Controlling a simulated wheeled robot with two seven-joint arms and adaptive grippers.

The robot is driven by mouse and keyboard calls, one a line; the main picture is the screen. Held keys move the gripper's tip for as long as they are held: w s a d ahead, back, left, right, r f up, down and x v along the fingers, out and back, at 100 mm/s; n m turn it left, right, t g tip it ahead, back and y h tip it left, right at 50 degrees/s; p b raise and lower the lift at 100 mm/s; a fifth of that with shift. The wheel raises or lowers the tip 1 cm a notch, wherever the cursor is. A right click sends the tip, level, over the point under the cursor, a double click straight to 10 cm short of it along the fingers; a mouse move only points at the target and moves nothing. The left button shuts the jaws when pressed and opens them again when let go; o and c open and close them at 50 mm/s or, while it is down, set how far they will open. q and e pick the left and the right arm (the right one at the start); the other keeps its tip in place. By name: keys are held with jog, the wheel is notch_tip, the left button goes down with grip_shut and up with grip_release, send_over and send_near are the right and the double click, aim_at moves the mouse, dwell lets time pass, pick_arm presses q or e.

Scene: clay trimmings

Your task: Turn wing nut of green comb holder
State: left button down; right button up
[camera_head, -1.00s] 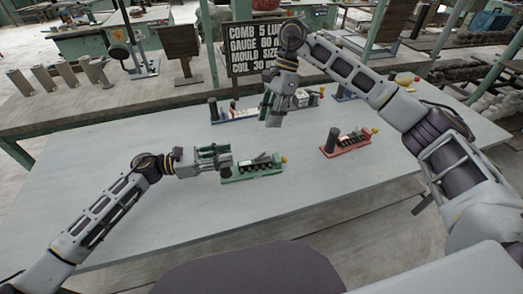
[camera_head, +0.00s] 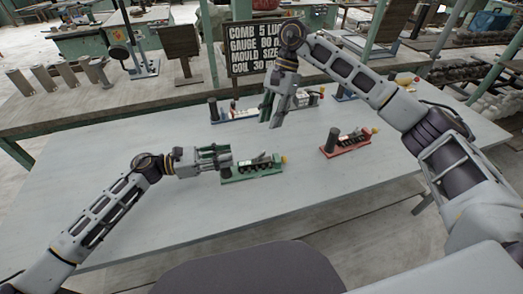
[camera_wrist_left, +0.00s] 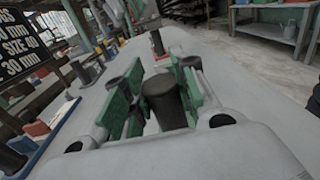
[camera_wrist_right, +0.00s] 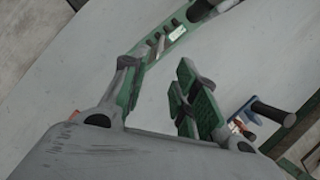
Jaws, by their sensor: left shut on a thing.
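The green comb holder (camera_head: 255,174) lies on the table near its middle, with dark comb blocks on its base. A small yellow piece (camera_head: 284,159) stands at its right end; I cannot tell its shape. My left gripper (camera_head: 226,158) is shut around the holder's dark upright post (camera_wrist_left: 165,100), which shows between the green finger pads in the left wrist view. My right gripper (camera_head: 270,116) hangs behind and above the green holder, fingers down. In the right wrist view it (camera_wrist_right: 155,98) is open and empty, and the green holder (camera_wrist_right: 160,48) shows beyond the fingertips.
A red holder (camera_head: 345,148) lies to the right of the green one. A blue holder (camera_head: 237,115) lies behind, partly covered by my right gripper. A dark sign (camera_head: 262,45) with white lettering stands at the back. The table's front is clear.

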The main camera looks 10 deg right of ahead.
aim_at(261, 154)
jog(key=shift+f, duration=0.15)
jog(key=shift+x, duration=5.85)
jog(key=shift+w, duration=0.1)
jog(key=shift+c, duration=0.2)
grip_shut()
